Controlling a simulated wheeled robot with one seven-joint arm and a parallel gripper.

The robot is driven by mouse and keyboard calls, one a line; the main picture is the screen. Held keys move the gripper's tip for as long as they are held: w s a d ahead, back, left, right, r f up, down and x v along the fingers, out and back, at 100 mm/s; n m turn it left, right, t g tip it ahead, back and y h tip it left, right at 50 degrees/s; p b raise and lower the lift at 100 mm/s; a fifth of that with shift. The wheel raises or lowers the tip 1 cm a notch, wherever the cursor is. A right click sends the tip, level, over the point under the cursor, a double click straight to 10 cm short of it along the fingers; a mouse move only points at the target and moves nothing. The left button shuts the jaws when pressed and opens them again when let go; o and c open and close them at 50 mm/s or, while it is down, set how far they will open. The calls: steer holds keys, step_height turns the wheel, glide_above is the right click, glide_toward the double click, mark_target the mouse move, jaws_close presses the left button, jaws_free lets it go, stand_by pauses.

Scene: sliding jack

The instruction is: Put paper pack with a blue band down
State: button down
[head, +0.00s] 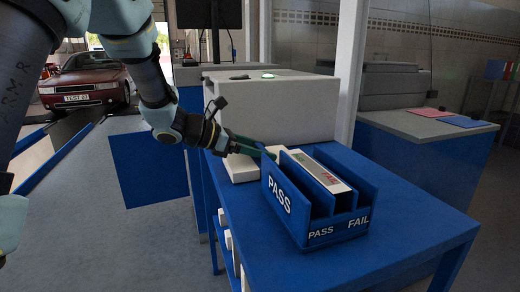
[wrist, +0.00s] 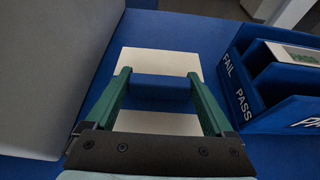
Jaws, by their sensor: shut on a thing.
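The paper pack with a blue band (wrist: 160,122) is white, and its band (wrist: 160,88) crosses its middle between my green fingers in the wrist view. My gripper (wrist: 158,76) is shut on the pack across the band. In the head view my gripper (head: 256,148) reaches in from the left, behind the blue sorter. The white pack (head: 241,168) shows there under the fingers, low over the blue table (head: 395,225), beside the grey machine. I cannot tell whether its underside touches the table.
A blue sorter (head: 286,208) marked PASS and FAIL stands right of the pack in the wrist view, with a printed white item (head: 322,172) in one slot. The grey machine (head: 285,105) bounds the other side. The table's front right is clear.

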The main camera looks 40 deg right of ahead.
steer(key=shift+f, duration=0.15)
jaws_free()
steer(key=shift+w+a, duration=0.1)
steer(key=b+v, duration=0.1)
steer(key=v, duration=1.1)
steer(key=shift+b, duration=0.4)
steer(key=a+f+m+t+y, duration=0.2)
steer(key=a+f+m+y, duration=0.2)
steer(key=a, duration=0.8)
steer(key=a+f+m+t+y, duration=0.2)
steer(key=a+f+m+y, duration=0.2)
steer(key=a, duration=0.9)
steer(key=a+f+m+t+y, duration=0.2)
steer(key=a+f+m+y, duration=0.2)
steer(key=a, duration=0.9)
step_height(320, 180, down, 3)
steer(key=m, duration=0.3)
steer(key=shift+a, duration=0.25)
